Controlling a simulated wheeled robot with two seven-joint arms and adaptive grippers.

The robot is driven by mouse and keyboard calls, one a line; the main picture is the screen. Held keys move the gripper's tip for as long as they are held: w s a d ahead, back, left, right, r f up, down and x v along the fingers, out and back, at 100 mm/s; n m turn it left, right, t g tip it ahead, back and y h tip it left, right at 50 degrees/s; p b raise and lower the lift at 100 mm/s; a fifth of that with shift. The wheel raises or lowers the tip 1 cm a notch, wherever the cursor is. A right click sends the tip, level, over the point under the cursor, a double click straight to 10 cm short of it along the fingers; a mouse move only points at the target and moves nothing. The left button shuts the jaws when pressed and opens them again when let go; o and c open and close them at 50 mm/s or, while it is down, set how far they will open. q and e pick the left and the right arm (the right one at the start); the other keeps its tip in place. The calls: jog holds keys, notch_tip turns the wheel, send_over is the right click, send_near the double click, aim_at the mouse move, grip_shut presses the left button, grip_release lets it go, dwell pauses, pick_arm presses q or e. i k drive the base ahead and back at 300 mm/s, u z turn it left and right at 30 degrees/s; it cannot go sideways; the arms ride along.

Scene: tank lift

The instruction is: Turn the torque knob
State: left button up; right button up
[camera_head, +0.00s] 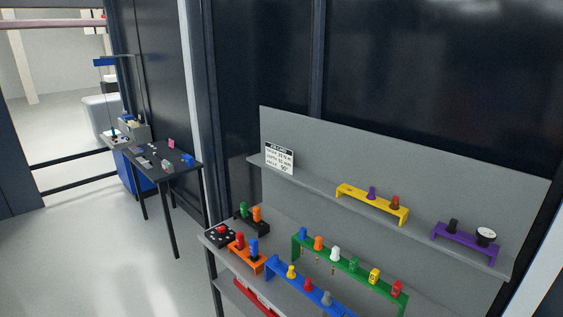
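A grey shelf unit (380,146) stands at the right. On its upper shelf, a purple bracket (464,243) carries a black knob (452,226) and a round white-faced dial (486,236). A yellow bracket (371,204) beside it carries a purple knob (372,193) and a red-brown knob (395,202). I cannot read any label that tells which knob is the torque knob. Neither of my grippers is in view.
The lower shelf holds a green bracket (345,266), a blue bracket (300,284) and an orange bracket (245,258) with coloured knobs. A sign (279,158) stands on the upper shelf. A dark table (180,170) stands at the left. The floor (90,260) at front left is clear.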

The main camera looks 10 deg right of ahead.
aim_at(222, 229)
jog(key=z, duration=0.2)
jog(key=k, duration=0.4)
jog(key=u, duration=1.05)
jog(key=i, duration=1.35)
jog(key=z, duration=0.4)
